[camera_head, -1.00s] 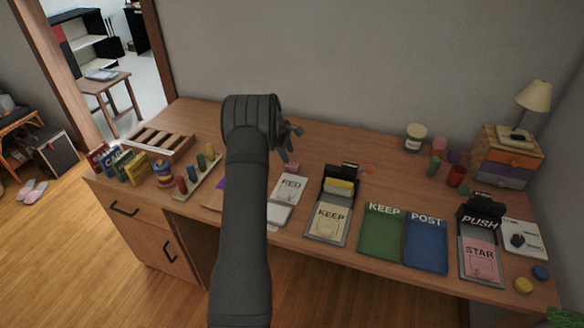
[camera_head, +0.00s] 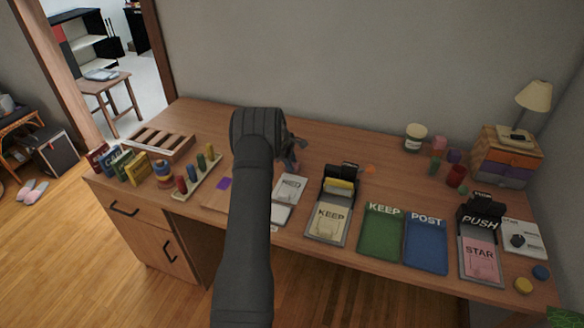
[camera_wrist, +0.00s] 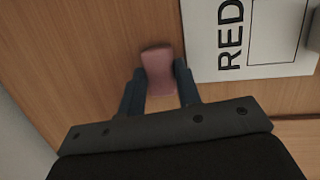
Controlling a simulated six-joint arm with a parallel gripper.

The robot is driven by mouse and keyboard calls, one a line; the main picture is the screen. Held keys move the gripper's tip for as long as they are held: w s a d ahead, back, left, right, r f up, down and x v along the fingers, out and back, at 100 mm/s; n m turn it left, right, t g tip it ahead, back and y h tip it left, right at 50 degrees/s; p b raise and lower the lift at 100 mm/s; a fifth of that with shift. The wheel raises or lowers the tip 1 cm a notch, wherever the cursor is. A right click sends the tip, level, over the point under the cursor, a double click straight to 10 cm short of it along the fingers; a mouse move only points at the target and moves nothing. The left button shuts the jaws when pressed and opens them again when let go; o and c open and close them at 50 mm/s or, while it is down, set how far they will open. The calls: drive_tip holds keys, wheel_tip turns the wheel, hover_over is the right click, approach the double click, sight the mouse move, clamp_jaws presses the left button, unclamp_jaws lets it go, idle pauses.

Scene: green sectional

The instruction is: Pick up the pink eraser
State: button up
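The pink eraser (camera_wrist: 158,58) lies on the wooden desk and shows in the wrist view, just left of a white card marked RED. My gripper (camera_wrist: 160,68) is open, with one dark blue finger on either side of the near part of the eraser. The gaps beside the eraser are narrow, and contact cannot be made out. In the head view my gripper (camera_head: 293,163) points down at the desk behind the RED card (camera_head: 290,188), and it largely hides the eraser there.
The RED card (camera_wrist: 255,40) is close to the right finger. A black stamp-like holder (camera_head: 341,172) stands right of the gripper, and a pegged wooden strip (camera_head: 198,185) stands left. A slotted wooden tray (camera_head: 157,143) is farther left. The desk behind the gripper is clear.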

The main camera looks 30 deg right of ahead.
idle(0.3)
wheel_tip(320, 180, up, 10)
idle(0.4)
